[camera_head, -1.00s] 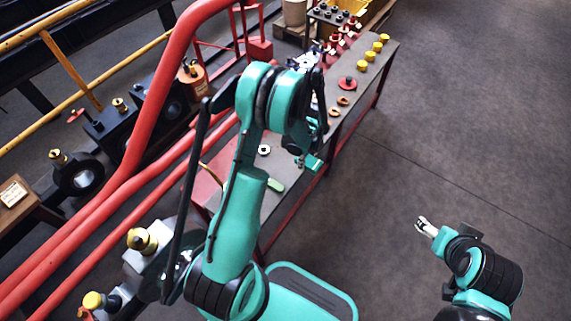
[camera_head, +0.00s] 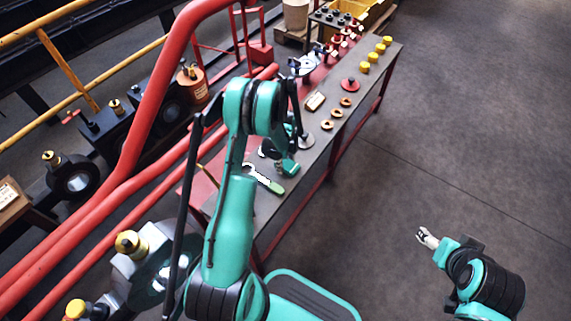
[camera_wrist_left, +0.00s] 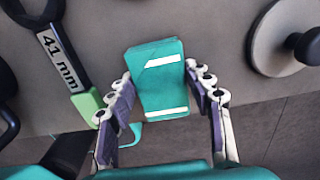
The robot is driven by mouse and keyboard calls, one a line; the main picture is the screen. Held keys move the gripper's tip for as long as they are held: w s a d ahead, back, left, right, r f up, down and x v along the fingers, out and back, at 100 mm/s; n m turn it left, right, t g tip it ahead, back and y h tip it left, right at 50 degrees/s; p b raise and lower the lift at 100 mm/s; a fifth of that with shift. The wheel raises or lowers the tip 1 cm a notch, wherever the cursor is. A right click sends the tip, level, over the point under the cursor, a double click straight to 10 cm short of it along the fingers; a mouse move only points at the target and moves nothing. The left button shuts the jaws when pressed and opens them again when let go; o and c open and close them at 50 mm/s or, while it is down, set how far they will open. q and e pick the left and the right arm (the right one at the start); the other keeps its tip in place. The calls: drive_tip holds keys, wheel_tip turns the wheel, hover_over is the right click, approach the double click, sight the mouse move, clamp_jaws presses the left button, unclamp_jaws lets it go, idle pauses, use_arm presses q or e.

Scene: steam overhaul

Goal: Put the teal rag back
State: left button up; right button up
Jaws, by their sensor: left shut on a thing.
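The teal rag (camera_wrist_left: 158,85) is a folded block with white stripes, between the fingers of my left gripper (camera_wrist_left: 161,78) in the left wrist view. The gripper is shut on it. It is over the front part of the grey bench top (camera_head: 318,150), near the edge; I cannot tell whether the rag touches the surface. In the head view my left arm covers part of this area, and the gripper is small beside the green-handled spanner. My right gripper (camera_head: 427,238) is over the floor, away from the bench; its jaw opening is too small to judge.
A spanner marked 41 mm (camera_wrist_left: 62,58) with a green end lies left of the rag. A grey disc with a dark knob (camera_wrist_left: 283,40) stands to the right. Copper rings (camera_head: 337,113), a red knob (camera_head: 350,84) and yellow caps (camera_head: 374,57) stand farther along the bench. Floor right of it is clear.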

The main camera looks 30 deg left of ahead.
use_arm(q)
drive_tip(key=shift+r, duration=0.1)
drive_tip(key=o, duration=1.1)
wheel_tip(320, 180, up, 12)
drive_tip(key=p, duration=0.5)
wheel_tip(320, 180, up, 17)
drive_tip(key=n+t, duration=0.3)
drive_tip(key=n, duration=0.4)
hover_over(286, 163)
drive_tip(key=s+d, duration=0.5)
drive_tip(key=d, duration=0.3)
drive_tip(key=shift+s+d+r+n+t, duration=0.7)
drive_tip(key=shift+s+d+r+n, duration=0.55)
drive_tip(key=shift+s+n, duration=0.9)
drive_tip(key=shift+s+d+r+n+t, duration=0.9)
drive_tip(key=shift+s+d+n, duration=0.7)
drive_tip(key=shift+s, duration=0.95)
drive_tip(key=shift+s+d+r+n+t, duration=0.5)
drive_tip(key=shift+s+d+r+n, duration=0.75)
drive_tip(key=shift+s+n, duration=1)
